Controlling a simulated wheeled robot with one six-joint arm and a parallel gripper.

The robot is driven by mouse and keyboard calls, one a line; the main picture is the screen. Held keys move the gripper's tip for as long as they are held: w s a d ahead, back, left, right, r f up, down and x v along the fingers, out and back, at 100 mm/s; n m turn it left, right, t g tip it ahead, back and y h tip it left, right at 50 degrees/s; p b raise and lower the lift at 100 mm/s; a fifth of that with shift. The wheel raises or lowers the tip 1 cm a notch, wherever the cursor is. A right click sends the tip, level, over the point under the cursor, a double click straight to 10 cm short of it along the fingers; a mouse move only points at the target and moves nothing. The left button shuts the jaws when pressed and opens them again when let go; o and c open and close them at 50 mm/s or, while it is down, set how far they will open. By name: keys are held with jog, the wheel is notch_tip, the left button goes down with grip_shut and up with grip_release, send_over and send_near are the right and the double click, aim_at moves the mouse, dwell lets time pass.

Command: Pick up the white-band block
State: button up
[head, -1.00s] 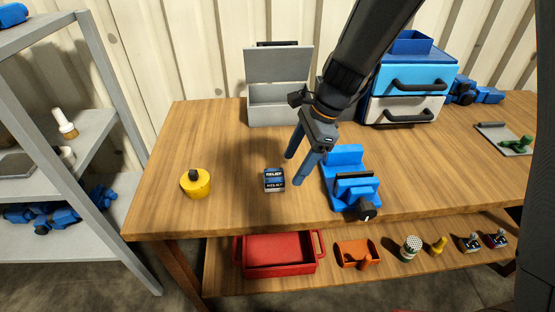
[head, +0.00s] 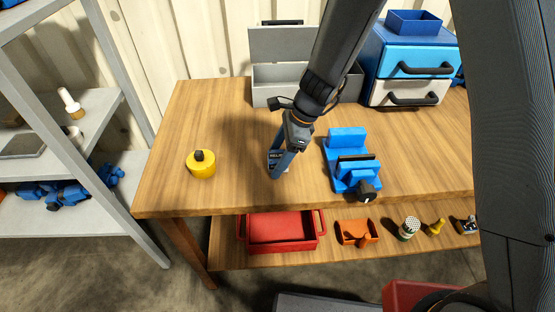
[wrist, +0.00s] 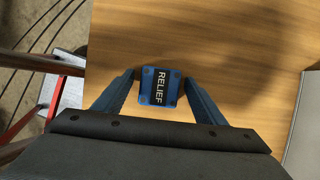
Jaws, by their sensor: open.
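A small blue-and-dark block (head: 276,156) lettered RELIEF lies on the wooden bench, mostly hidden behind my fingers in the head view. In the wrist view the block (wrist: 160,88) shows its top, with white letters on a dark strip and blue edges. I cannot clearly make out a white band from here. My gripper (head: 273,167) is open and points down over the block. In the wrist view its fingers (wrist: 159,80) stand on either side of the block, with a gap on each side. The fingers are not closed on it.
A blue vise (head: 350,165) stands right of the block, and a yellow weight (head: 201,168) left. A grey open box (head: 272,85) and a drawer unit (head: 415,65) are behind. A red tray (head: 283,232) sits on the lower shelf.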

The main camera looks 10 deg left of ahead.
jog(key=c, duration=1.5)
jog(key=shift+r, duration=0.2)
